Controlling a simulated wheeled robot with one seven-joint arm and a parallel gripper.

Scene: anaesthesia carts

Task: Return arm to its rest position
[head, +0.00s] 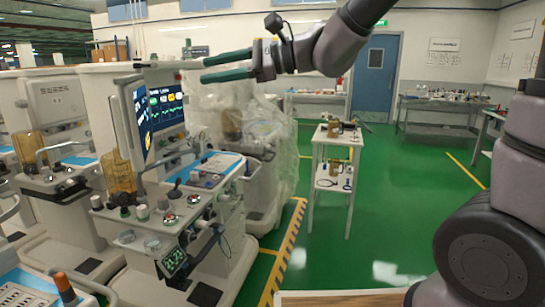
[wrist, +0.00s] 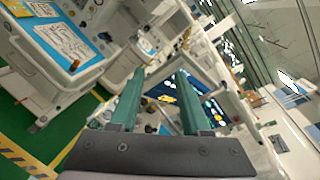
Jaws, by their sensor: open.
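My arm reaches in from the right of the head view, and my gripper (head: 202,69) is held high, pointing left. Its two green fingers are apart with nothing between them. In the wrist view my gripper (wrist: 158,85) also shows open and empty, with a lit monitor screen beyond the fingers. In the head view the fingertips lie in front of or above the nearest anaesthesia cart (head: 205,195) and its monitor (head: 160,115); I cannot tell the exact distance between them.
More carts (head: 55,150) stand at the left, and a plastic-wrapped one (head: 250,130) behind. A small white shelf table (head: 335,160) holds brass-coloured parts. A workbench (head: 440,105) and a blue door (head: 374,75) are at the back. The green floor (head: 400,180) in the middle is clear.

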